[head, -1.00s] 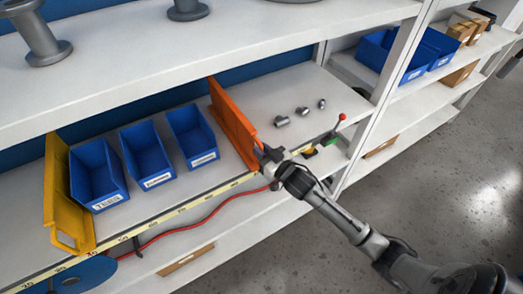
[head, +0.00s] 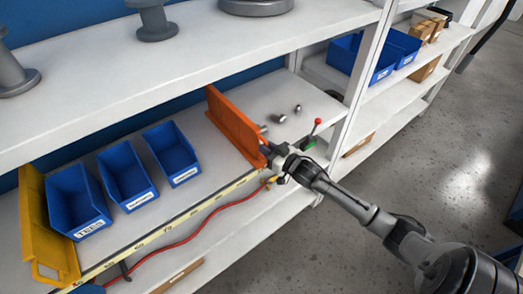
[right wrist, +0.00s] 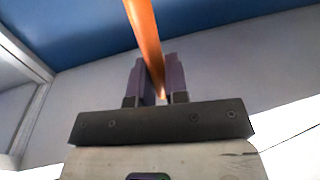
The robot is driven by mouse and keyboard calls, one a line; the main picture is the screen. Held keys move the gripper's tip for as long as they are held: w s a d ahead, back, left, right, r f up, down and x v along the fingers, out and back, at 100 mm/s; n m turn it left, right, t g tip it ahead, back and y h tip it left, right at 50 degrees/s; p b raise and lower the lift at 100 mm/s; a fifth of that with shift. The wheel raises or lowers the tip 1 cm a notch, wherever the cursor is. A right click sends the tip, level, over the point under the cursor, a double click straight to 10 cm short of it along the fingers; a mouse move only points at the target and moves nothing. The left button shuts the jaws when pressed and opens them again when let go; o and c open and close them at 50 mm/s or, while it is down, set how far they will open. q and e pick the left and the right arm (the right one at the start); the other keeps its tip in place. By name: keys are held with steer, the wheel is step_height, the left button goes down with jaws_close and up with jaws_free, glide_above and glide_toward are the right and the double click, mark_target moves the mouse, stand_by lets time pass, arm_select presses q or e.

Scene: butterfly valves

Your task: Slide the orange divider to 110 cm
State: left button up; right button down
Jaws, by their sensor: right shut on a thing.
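The orange divider (head: 233,124) stands upright across the middle shelf, right of the blue bins. My right gripper (head: 268,152) is at its front end and shut on it. In the right wrist view the orange divider (right wrist: 145,35) runs between the two dark fingers of my right gripper (right wrist: 160,85). A measuring tape (head: 190,214) runs along the shelf's front edge. Its numbers are too small to read near the divider, and my gripper covers part of it there. My left gripper is not in view.
Several metal fittings (head: 280,118) lie just right of the divider, one partly hidden behind it. A red-knobbed lever (head: 317,122) stands farther right, near the shelf upright (head: 358,85). Blue bins (head: 125,175) and a yellow divider (head: 48,230) are left. A red hose (head: 205,222) hangs below the edge.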

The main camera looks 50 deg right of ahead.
steer(key=shift+r, duration=0.2)
steer(key=c, duration=1.2)
jaws_free()
steer(key=shift+c, duration=0.2)
steer(key=shift+o, duration=0.5)
steer(key=shift+f, duration=0.1)
steer(key=s+b, duration=0.2)
steer(key=s, duration=1.1)
steer(key=shift+s+d, duration=0.15)
steer(key=shift+s, duration=0.25)
